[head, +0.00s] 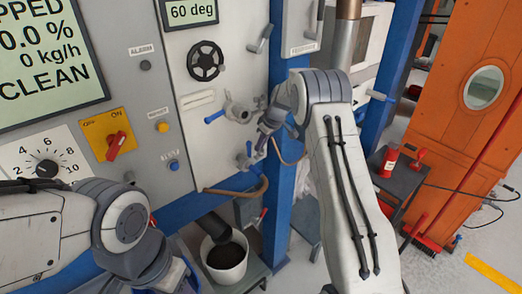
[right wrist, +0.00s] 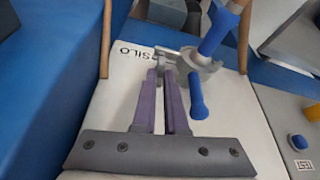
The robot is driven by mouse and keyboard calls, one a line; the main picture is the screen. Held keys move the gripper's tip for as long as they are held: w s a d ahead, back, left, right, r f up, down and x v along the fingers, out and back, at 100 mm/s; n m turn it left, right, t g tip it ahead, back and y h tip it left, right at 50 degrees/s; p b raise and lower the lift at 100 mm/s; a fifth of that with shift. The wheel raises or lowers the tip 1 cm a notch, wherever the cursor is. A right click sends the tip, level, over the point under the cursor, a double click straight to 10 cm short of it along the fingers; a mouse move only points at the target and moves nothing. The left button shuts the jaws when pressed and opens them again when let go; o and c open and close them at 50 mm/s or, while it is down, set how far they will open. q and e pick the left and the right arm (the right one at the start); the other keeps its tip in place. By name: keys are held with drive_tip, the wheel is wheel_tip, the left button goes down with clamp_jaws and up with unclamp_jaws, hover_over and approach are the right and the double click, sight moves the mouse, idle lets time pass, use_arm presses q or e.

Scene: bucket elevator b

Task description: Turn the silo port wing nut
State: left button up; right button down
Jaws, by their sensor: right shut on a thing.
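The silo port shows in the right wrist view as a grey metal fitting (right wrist: 205,62) with blue handles, beside the printed word SILO. In the head view this port (head: 245,158) is low on the pale panel, partly behind my right gripper. The silver wing nut (right wrist: 168,57) sits at the fitting's left side in the right wrist view. My right gripper (right wrist: 167,80) is shut on the wing nut, its purple fingers on either side of it. My right gripper (head: 262,146) is small and partly hidden in the head view. My left arm enters at lower left; its fingertips do not show.
A similar port (head: 238,112) with a blue handle is just above. A white bucket (head: 226,262) with dark contents stands under a black spout.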

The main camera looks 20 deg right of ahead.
drive_tip(key=shift+w+d+f+n+y+b, duration=0.15)
drive_tip(key=shift+n+b, duration=0.15)
drive_tip(key=shift+n, duration=0.15)
drive_tip(key=shift+s+f+n+y+b, duration=0.15)
drive_tip(key=shift+n+b, duration=0.15)
drive_tip(key=shift+n, duration=0.15)
drive_tip(key=shift+w+r+n+g+y, duration=0.1)
drive_tip(key=shift+r+n+g+y, duration=0.25)
drive_tip(key=shift+n, duration=0.45)
use_arm(q)
drive_tip(key=shift+f, duration=0.8)
use_arm(e)
drive_tip(key=shift+n+g+y, duration=0.25)
drive_tip(key=shift+n+g, duration=0.3)
drive_tip(key=shift+n, duration=1.05)
drive_tip(key=c, duration=1)
unclamp_jaws()
drive_tip(key=shift+o, duration=0.2)
